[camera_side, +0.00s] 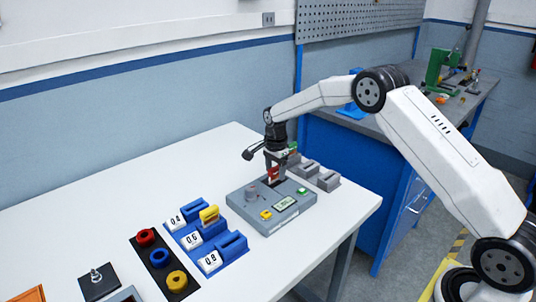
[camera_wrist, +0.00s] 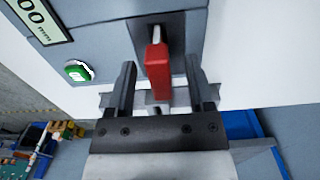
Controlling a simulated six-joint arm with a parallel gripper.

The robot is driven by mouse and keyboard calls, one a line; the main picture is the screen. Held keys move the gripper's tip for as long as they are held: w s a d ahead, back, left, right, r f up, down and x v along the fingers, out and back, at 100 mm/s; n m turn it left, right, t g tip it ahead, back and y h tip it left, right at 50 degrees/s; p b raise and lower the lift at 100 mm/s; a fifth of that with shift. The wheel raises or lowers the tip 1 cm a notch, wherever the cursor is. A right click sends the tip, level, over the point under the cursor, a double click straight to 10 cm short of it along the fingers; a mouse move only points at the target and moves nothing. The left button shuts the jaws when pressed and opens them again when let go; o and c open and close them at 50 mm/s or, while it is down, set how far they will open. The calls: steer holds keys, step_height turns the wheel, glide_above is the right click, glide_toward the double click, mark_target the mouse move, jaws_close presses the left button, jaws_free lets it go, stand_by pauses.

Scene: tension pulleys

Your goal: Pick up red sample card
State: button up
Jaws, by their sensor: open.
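The red sample card (camera_wrist: 157,68) stands upright in a slot of the grey device in the wrist view. In the side view the card (camera_side: 273,173) shows as a small red patch under my gripper, partly hidden by it. My gripper (camera_wrist: 163,88) is open, with one finger on each side of the card and a visible gap to each. In the side view my gripper (camera_side: 275,165) points down over the back of the device. The grey device (camera_side: 253,212) has a small display, a green button, a yellow button and a round knob.
Grey slotted holders (camera_side: 318,175) stand just right of the device, close to my gripper. A blue rack (camera_side: 237,253) with numbered labels holds a yellow card (camera_side: 209,214). A black strip (camera_side: 146,257) carries red, blue and yellow rings. The table's back left is clear.

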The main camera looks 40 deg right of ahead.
jaws_close()
steer(key=shift+r, duration=0.1)
stand_by(0.4)
steer(key=shift+r, duration=0.7)
steer(key=s+a+r, duration=0.1)
steer(key=s+r, duration=1)
steer(key=s, duration=0.3)
steer(key=shift+a+r, duration=0.25)
steer(key=shift+a, duration=0.1)
